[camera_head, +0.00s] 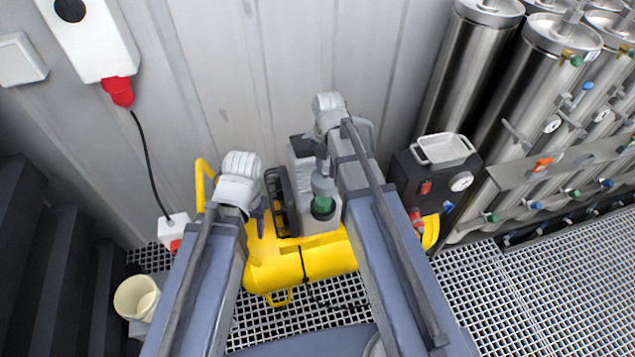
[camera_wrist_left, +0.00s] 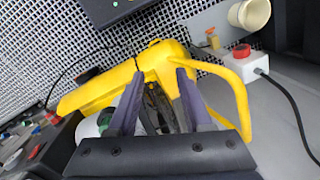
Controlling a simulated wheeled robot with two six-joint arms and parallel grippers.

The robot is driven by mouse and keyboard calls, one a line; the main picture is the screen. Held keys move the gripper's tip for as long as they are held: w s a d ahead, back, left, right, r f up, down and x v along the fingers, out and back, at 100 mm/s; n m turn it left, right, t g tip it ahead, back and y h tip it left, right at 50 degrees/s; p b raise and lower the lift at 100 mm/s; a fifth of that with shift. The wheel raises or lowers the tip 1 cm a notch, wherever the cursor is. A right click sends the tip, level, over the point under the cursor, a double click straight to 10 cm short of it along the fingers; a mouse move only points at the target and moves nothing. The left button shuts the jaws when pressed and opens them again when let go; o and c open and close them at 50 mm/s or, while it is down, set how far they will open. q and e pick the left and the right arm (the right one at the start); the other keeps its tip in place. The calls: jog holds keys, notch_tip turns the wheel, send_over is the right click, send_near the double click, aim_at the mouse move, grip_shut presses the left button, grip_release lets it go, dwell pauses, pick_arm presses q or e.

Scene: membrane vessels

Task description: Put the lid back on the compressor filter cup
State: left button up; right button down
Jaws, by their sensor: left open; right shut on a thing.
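The yellow compressor (camera_head: 275,262) lies on the grating against the wall; it also shows in the left wrist view (camera_wrist_left: 105,90). The filter cup (camera_head: 322,208) stands on it, green with a dark round middle. My right gripper (camera_head: 321,168) points down above the cup, shut on a grey round piece that appears to be the lid (camera_head: 322,186). Whether the lid touches the cup I cannot tell. My left gripper (camera_head: 258,212) is open and empty, left of the cup beside the dark guard; its spread fingers (camera_wrist_left: 158,78) show over the compressor.
A black unit with a gauge (camera_head: 461,181) stands to the right of the compressor. Steel vessels (camera_head: 560,60) line the right side. A cream bucket (camera_head: 136,298) is at lower left. A black cable (camera_head: 148,165) hangs along the wall. Grating at lower right is clear.

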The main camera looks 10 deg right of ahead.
aim_at(325, 171)
pick_arm(q)
jog(key=shift+o, duration=0.5)
jog(key=shift+a+f+b, duration=0.1)
jog(key=shift+f+b, duration=0.25)
jog(key=shift+f, duration=0.25)
pick_arm(e)
jog(key=shift+a+f, duration=0.1)
jog(key=shift+f, duration=0.5)
pick_arm(q)
jog(key=shift+o, duration=0.7)
jog(key=shift+f+b, duration=0.3)
pick_arm(e)
jog(key=shift+f+m, duration=0.3)
pick_arm(q)
jog(key=o, duration=0.3)
jog(key=shift+f+b, duration=0.6)
pick_arm(e)
jog(key=shift+a+f+m, duration=0.1)
jog(key=shift+f+m, duration=0.5)
jog(key=shift+m, duration=0.4)
pick_arm(q)
jog(key=shift+o, duration=1.2)
jog(key=shift+f, duration=0.1)
pick_arm(e)
jog(key=shift+f+m, duration=0.1)
jog(key=shift+m, duration=0.4)
pick_arm(q)
jog(key=shift+f, duration=0.15)
pick_arm(e)
jog(key=shift+f, duration=0.15)
